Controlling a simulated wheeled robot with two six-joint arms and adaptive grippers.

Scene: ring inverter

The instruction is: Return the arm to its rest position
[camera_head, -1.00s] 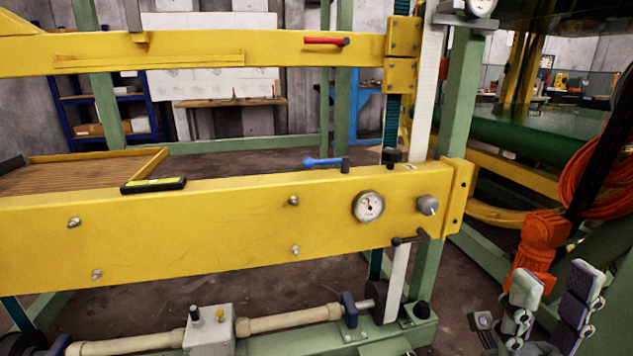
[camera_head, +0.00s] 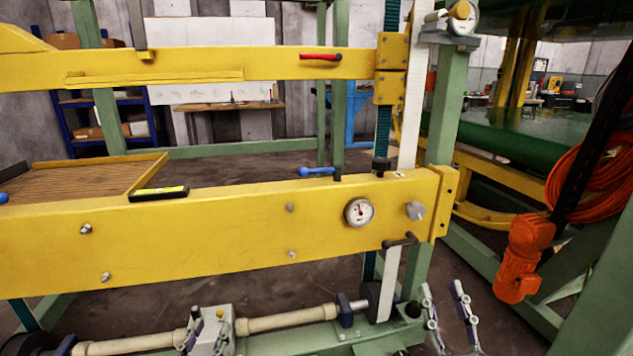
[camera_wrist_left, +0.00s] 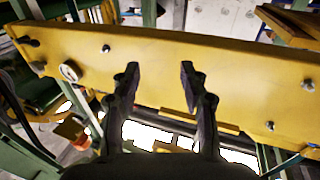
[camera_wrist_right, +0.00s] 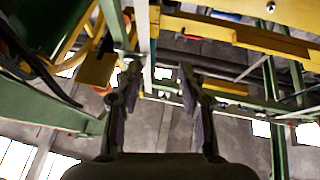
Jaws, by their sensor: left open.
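My right gripper (camera_head: 448,302) is at the lower right of the head view, in front of the green post's foot. Its fingers are apart with nothing between them, as the right wrist view (camera_wrist_right: 160,85) also shows. The rest of the right arm is out of the head view. My left gripper does not show in the head view. In the left wrist view its fingers (camera_wrist_left: 154,80) are apart and empty, with the yellow beam (camera_wrist_left: 220,75) behind them. That beam also crosses the head view (camera_head: 180,245).
The beam carries a round gauge (camera_head: 359,212), a knob (camera_head: 415,210), a blue handle (camera_head: 318,171) and a black-yellow device (camera_head: 158,193). A red handle (camera_head: 320,57) is on the upper beam. A green post (camera_head: 443,115), orange hoist (camera_head: 524,255) and coiled orange hose (camera_head: 590,180) stand right.

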